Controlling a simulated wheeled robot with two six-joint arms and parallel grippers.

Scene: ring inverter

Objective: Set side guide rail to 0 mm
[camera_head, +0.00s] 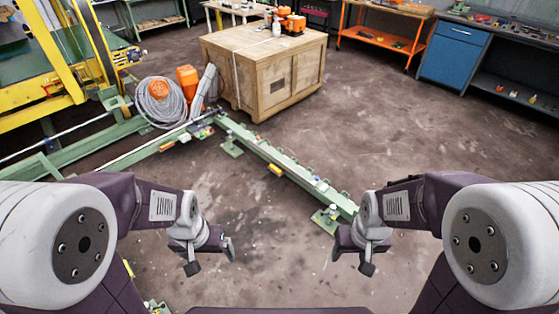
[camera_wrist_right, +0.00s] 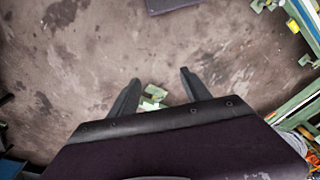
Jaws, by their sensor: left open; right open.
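A green rail beam (camera_head: 285,165) runs from the machine at the left toward the lower middle in the head view and ends near my right gripper. I cannot tell which part is the side guide rail, and no millimetre scale is readable. My left gripper (camera_head: 212,262) is open and empty over bare floor, left of the beam. My right gripper (camera_head: 352,260) is open and empty, just in front of the beam's near end. In the right wrist view its two fingers (camera_wrist_right: 158,92) stand apart, with a small green and pale part (camera_wrist_right: 153,97) visible between them, farther below.
A yellow and green machine frame (camera_head: 60,80) stands at the left, with a coiled grey hose (camera_head: 165,105) and an orange part (camera_head: 187,77) beside it. A wooden crate (camera_head: 265,70) is at the back. A blue cabinet (camera_head: 455,55) stands back right. The floor (camera_head: 430,130) at right is clear.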

